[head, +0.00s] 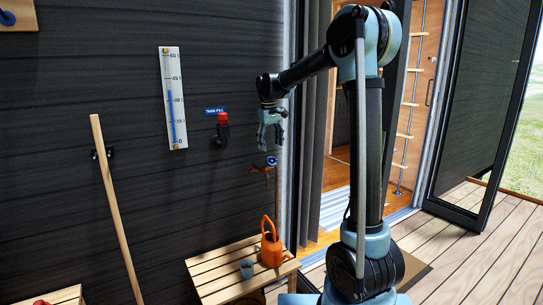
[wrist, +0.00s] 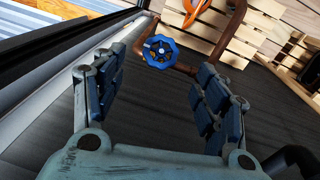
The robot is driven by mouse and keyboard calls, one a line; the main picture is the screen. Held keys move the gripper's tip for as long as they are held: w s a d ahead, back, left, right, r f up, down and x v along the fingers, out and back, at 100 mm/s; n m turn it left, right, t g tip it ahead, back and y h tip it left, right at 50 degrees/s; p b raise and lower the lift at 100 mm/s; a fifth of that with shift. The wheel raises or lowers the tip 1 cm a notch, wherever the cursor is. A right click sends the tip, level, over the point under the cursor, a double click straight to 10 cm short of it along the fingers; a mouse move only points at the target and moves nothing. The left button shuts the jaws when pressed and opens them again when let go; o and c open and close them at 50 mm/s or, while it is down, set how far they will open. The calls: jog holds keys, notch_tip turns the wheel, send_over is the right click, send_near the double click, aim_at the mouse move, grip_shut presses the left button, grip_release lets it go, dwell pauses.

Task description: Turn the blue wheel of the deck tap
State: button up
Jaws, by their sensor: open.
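The blue wheel (wrist: 159,51) is a small spoked handwheel on a copper-brown pipe tap (wrist: 185,69). In the head view the blue wheel (head: 271,161) sits on the dark wall above the orange watering can. My gripper (head: 270,144) hangs just above the wheel in the head view, pointing down. In the wrist view my gripper (wrist: 160,88) is open and empty, its two padded fingers spread apart. The wheel lies beyond the fingertips, between their lines, and neither finger visibly touches it.
An orange watering can (head: 271,246) and a small cup (head: 247,268) stand on a slatted wooden bench (head: 222,277) below the tap. A red-topped valve (head: 222,127) and a level gauge (head: 173,98) are on the wall to the left. A doorway opens to the right.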

jog(key=shift+s+a+r, duration=0.1)
jog(key=shift+s+r, duration=0.05)
jog(key=shift+r, duration=1.85)
jog(key=m+t+y, duration=0.3)
jog(key=y, duration=0.1)
send_near(272, 160)
jog(key=x, duration=0.8)
jog(key=shift+a+f, duration=0.15)
jog(key=shift+f, duration=0.2)
dwell(0.4)
jog(key=shift+h, duration=0.3)
jog(key=c, duration=1.1)
